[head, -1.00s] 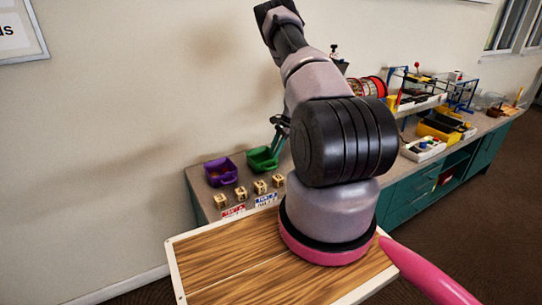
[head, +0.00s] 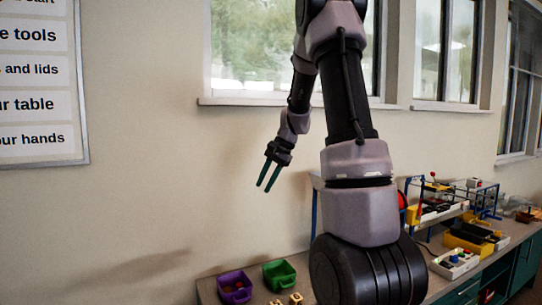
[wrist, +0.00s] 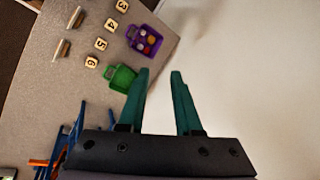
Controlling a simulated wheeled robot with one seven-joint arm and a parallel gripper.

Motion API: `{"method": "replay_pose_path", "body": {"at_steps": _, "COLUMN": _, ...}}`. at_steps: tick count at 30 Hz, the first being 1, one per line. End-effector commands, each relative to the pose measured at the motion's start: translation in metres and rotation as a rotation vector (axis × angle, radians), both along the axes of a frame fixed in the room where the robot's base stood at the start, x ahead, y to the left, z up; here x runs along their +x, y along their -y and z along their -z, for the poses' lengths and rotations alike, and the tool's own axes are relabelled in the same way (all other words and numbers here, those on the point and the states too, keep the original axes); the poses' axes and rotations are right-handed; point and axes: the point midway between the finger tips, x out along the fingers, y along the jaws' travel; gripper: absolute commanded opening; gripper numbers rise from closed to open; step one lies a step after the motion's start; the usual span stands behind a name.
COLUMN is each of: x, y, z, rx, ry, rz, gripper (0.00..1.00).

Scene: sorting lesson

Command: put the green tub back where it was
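The green tub (head: 279,274) stands on the bench near the wall, just right of the purple tub (head: 235,287). In the wrist view the green tub (wrist: 122,79) looks empty, and its near edge lies close to the left finger in the picture. My gripper (head: 268,178) is raised well above the bench in front of the wall, pointing down. Its two teal fingers are apart with nothing between them, as the wrist view also shows (wrist: 160,73).
The purple tub holds several small round things. Numbered wooden blocks (wrist: 100,44) stand in a row in front of the tubs, with small cards beyond them. A blue-framed rack (head: 314,210) and yellow bins (head: 468,240) occupy the bench to the right.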

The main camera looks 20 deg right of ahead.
Motion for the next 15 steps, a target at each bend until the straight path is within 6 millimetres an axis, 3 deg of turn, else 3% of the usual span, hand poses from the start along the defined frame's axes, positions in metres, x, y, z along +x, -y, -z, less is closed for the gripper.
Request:
{"method": "replay_pose_path", "body": {"at_steps": 1, "x": -0.017, "y": -0.013, "z": -0.025, "rx": -0.019, "ry": 0.040, "rz": -0.039, "gripper": 0.33}}
{"method": "replay_pose_path", "body": {"at_steps": 6, "x": -0.078, "y": -0.046, "z": -0.082, "rx": -0.102, "ry": 0.157, "rz": -0.166, "gripper": 0.33}}
{"method": "replay_pose_path", "body": {"at_steps": 10, "x": -0.129, "y": -0.066, "z": -0.111, "rx": -0.177, "ry": 0.246, "rz": -0.258, "gripper": 0.33}}
{"method": "replay_pose_path", "body": {"at_steps": 15, "x": -0.194, "y": -0.083, "z": -0.131, "rx": -0.290, "ry": 0.363, "rz": -0.366, "gripper": 0.33}}
